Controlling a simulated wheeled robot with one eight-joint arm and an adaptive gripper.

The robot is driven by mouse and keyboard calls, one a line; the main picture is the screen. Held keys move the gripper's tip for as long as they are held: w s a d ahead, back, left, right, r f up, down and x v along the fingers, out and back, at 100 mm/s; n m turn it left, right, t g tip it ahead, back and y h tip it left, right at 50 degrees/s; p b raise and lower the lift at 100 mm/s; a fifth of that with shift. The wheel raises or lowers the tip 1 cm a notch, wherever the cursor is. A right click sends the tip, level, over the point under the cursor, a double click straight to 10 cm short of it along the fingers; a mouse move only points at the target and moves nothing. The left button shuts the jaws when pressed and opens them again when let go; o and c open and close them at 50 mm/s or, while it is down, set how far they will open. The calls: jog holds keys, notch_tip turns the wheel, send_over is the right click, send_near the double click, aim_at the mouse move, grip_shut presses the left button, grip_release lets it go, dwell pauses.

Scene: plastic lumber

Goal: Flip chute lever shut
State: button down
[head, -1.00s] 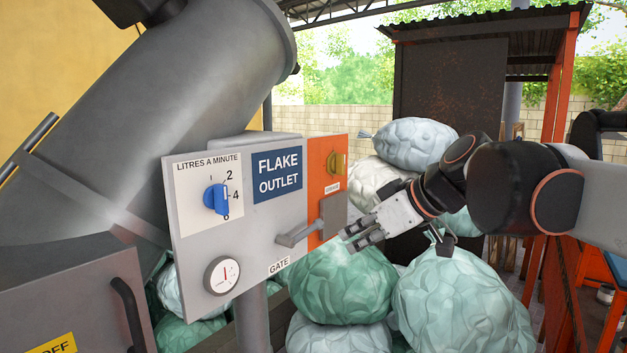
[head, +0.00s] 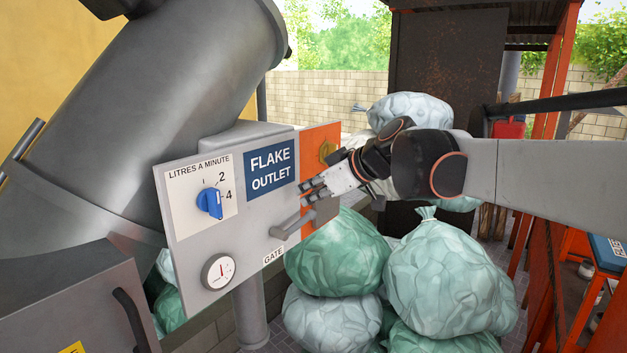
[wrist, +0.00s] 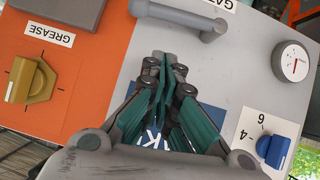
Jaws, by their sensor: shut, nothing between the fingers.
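The grey gate lever (head: 292,224) is on the flake outlet panel (head: 245,228), just above the GATE label (head: 273,256). In the wrist view the lever (wrist: 185,18) is a bar at the top, with its knobbed end to the right. My gripper (head: 310,188) is in front of the panel, above and slightly right of the lever in the head view. Its fingers are together and empty. In the wrist view the fingertips (wrist: 166,62) are a short way below the lever in the picture, apparently apart from it. The fingers hide part of the blue sign (wrist: 150,137).
A blue rate dial (head: 210,203) and a round gauge (head: 218,271) are on the panel's left. A yellow grease knob (wrist: 35,80) is on the orange section. Green and white sacks (head: 340,255) are piled behind and right. A grey cabinet (head: 60,300) is at lower left.

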aim_at(307, 212)
jog(key=shift+w+a+f+p, duration=0.1)
jog(key=shift+w+f, duration=0.05)
jog(key=shift+f, duration=0.55)
jog(key=shift+w+a+f+p, duration=0.1)
jog(key=shift+w+f+p, duration=0.1)
jog(key=shift+f, duration=0.5)
jog(key=shift+w+a+f+p, duration=0.1)
jog(key=shift+w+f, duration=0.05)
jog(key=shift+f, duration=0.55)
jog(key=shift+w+d+f+b, duration=0.1)
jog(key=shift+f+b, duration=0.35)
jog(key=shift+b, duration=0.05)
jog(key=shift+w+d+f+b, duration=0.1)
jog(key=shift+f+b, duration=0.3)
jog(key=shift+b, duration=0.05)
jog(key=shift+r, duration=0.1)
